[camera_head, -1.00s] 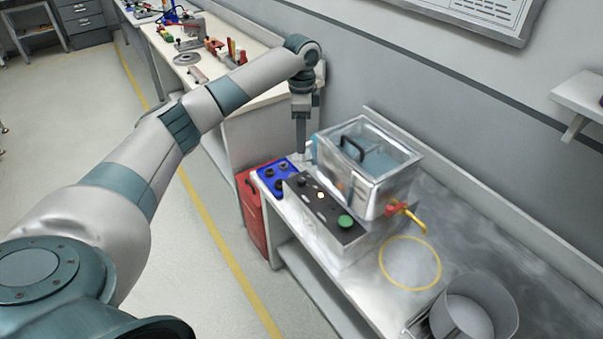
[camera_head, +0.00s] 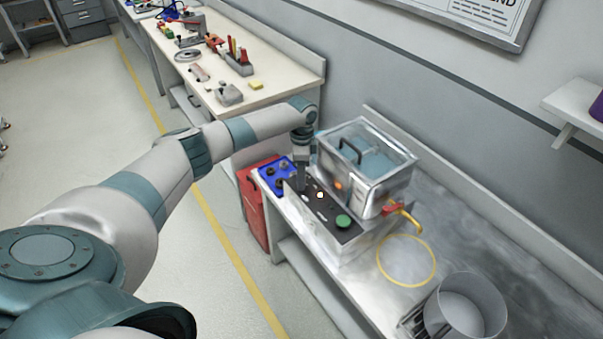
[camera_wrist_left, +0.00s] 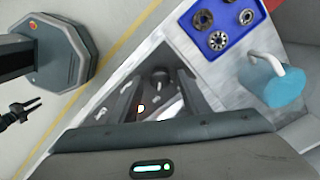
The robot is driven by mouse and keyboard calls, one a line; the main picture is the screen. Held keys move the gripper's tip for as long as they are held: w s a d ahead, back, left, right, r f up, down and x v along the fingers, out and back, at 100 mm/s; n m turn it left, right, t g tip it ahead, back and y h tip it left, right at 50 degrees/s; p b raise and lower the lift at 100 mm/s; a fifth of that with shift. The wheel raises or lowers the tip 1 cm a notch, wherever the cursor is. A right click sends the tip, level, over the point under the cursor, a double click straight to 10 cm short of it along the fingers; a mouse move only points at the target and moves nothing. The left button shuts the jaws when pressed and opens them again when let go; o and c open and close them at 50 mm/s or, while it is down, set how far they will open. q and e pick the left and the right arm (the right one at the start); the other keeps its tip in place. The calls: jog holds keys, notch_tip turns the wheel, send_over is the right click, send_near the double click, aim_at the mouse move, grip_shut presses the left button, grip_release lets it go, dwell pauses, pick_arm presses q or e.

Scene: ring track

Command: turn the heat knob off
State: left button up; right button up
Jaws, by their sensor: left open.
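The heat unit's dark control panel (camera_head: 328,208) is on the front of a steel water bath (camera_head: 365,165). It carries a lit orange lamp (camera_head: 320,195) and a green button (camera_head: 343,222). My left gripper (camera_head: 303,187) points down at the panel's far end and hides that part in the head view. In the left wrist view, a dark knob (camera_wrist_left: 160,77) shows between the spread fingers of my left gripper (camera_wrist_left: 163,82). I cannot tell if the fingers touch it. A small dark forked shape at the wrist view's left edge may be my right gripper (camera_wrist_left: 22,108); its jaws are unclear.
A blue tray (camera_head: 272,178) with round metal parts lies beside the panel. A red-handled tap (camera_head: 395,209) sticks out of the bath. A yellow ring (camera_head: 381,258) and a steel pot (camera_head: 466,308) are nearer on the bench. A red cabinet (camera_head: 250,205) stands at the bench end.

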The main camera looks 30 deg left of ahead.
pick_arm(q)
jog(key=shift+c, duration=0.6)
jog(key=c, duration=0.9)
